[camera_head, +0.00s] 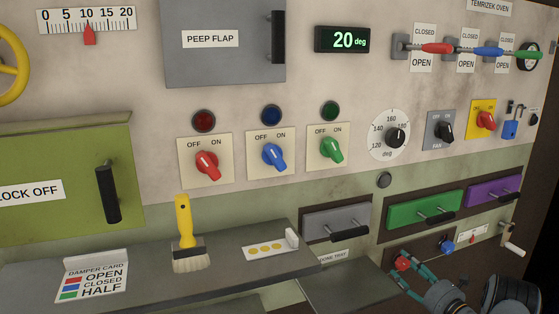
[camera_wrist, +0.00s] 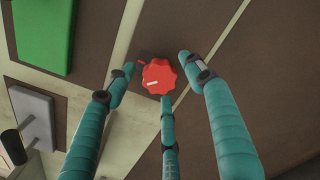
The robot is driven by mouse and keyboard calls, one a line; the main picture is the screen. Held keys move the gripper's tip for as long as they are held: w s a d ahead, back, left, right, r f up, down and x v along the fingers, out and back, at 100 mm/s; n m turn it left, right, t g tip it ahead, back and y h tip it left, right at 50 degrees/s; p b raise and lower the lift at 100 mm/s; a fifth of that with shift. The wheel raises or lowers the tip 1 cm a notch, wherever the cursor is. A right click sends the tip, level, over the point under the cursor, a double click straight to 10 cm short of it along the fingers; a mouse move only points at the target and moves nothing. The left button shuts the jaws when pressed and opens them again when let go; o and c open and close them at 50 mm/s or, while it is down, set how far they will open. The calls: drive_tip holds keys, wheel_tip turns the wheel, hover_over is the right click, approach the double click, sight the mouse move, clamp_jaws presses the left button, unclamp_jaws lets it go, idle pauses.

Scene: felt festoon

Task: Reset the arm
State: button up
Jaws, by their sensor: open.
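My gripper (camera_head: 410,272) is at the lower right in the head view, in front of the dark lower panel. Its teal fingers are spread open. A red knob (camera_wrist: 158,77) with a white mark sits between the fingertips in the wrist view, with two fingers at its sides and one below it. The knob also shows in the head view (camera_head: 402,263). No finger looks closed on it, though I cannot tell whether any fingertip touches it.
A blue knob (camera_head: 447,247) and a small crank handle (camera_head: 514,249) are right of my gripper. Grey (camera_head: 335,220), green (camera_head: 424,208) and purple (camera_head: 493,190) drawers are above. A grey shelf (camera_head: 215,262) at left holds a yellow brush (camera_head: 184,222) and cards.

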drive_tip(key=n+b, duration=0.2)
drive_tip(key=n, duration=0.1)
drive_tip(key=shift+f, duration=0.35)
drive_tip(key=p+v, duration=0.2)
drive_tip(key=v, duration=0.8)
drive_tip(key=shift+s+r+n, duration=0.15)
drive_tip(key=shift+r+n, duration=0.15)
drive_tip(key=shift+r, duration=0.1)
drive_tip(key=shift+d, duration=0.1)
